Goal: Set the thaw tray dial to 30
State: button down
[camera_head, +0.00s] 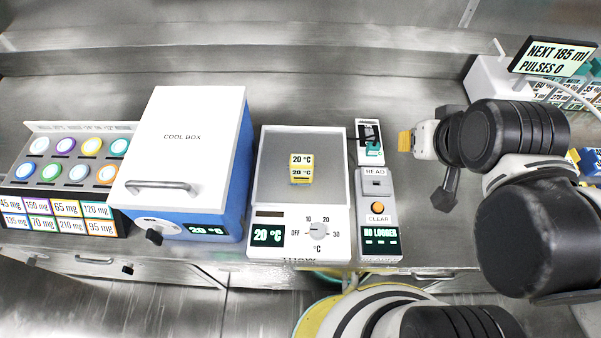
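The thaw tray (258,190) is a white unit with a recessed grey tray, standing mid-counter. Its dial (318,231) is a small grey round knob on the front panel, with OFF, 10, 20 and 30 marked around it. The knob's pointer is too small to read surely. The panel display (268,235) shows 20 °C. A yellow block (301,169) labelled 20 °C sits in the tray. My gripper (408,141) is to the upper right of the dial, well apart from it, with a yellow part at its tip. Its finger opening cannot be made out.
The blue and white cool box (190,140) stands left of the tray, beside a rack of coloured caps (75,160). A dispenser display (556,57) is at the back right.

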aim_at(317, 232)
jog(key=u, duration=1)
